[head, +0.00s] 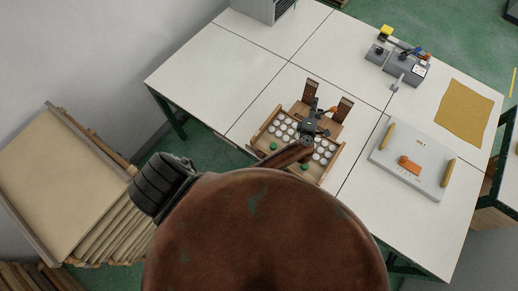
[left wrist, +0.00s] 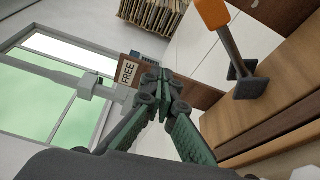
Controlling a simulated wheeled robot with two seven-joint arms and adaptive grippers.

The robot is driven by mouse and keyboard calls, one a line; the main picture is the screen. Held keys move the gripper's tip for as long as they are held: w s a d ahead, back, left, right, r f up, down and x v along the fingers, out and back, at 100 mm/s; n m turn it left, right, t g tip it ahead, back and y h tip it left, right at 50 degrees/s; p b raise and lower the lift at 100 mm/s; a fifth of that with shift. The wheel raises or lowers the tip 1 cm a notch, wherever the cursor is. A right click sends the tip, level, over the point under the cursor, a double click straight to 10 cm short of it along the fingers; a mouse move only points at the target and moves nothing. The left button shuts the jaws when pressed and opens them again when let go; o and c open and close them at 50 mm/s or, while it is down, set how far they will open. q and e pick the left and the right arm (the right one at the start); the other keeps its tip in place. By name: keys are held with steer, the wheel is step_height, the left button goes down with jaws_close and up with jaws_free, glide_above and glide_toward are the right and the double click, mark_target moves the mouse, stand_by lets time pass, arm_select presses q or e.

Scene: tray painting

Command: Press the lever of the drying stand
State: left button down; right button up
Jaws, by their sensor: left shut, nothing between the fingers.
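The wooden drying stand (head: 262,133) stands on the white table, with rows of white round pieces and a few green ones in its tray. Two dark uprights rise at its back. Its lever has an orange knob (head: 333,109); in the left wrist view the lever (left wrist: 228,45) stands tilted on a dark base, at the upper right. My left gripper (head: 312,122) is over the stand, close to the lever's left. In the left wrist view its green-padded fingers (left wrist: 163,86) meet at the tips, empty and apart from the lever. My right gripper is not seen.
A grey board (head: 400,178) with an orange block and yellow bars lies to the stand's right. Behind it are an ochre cloth (head: 465,113) and a grey device (head: 405,68). A small sign reading FREE (left wrist: 128,73) shows beyond the fingers. The table's left part is clear.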

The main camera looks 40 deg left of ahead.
arm_select(q)
steer(key=a+f+n, duration=0.1)
steer(key=a, duration=0.1)
steer(key=a+f+n+b, duration=0.1)
steer(key=a, duration=0.1)
steer(key=a+f+n+g+h+b, duration=0.1)
steer(key=a+f, duration=0.1)
steer(key=a, duration=0.1)
steer(key=shift+a+f+n, duration=0.1)
steer(key=shift+n, duration=0.3)
steer(key=v, duration=1)
steer(key=s+d+r+m+t+h, duration=0.1)
steer(key=s+d+r+m+h, duration=0.35)
steer(key=m, duration=0.45)
steer(key=s+d+r+m+t+h, duration=0.1)
steer(key=s+d+r+m+h, duration=0.1)
steer(key=d+r+m+h, duration=0.45)
steer(key=s+a+f+m+g, duration=0.3)
steer(key=s+f, duration=0.1)
steer(key=s+a+f+m+g+y, duration=0.1)
steer(key=s+a+f+m+g, duration=0.2)
steer(key=s+f+m, duration=0.1)
steer(key=s+a+f+m+g, duration=0.3)
steer(key=s+a+f+m, duration=0.1)
steer(key=s+f, duration=0.1)
steer(key=shift+s+f+y, duration=0.25)
steer(key=shift+y, duration=0.05)
steer(key=shift+s+a+f, duration=0.15)
steer(key=shift+s+a, duration=0.1)
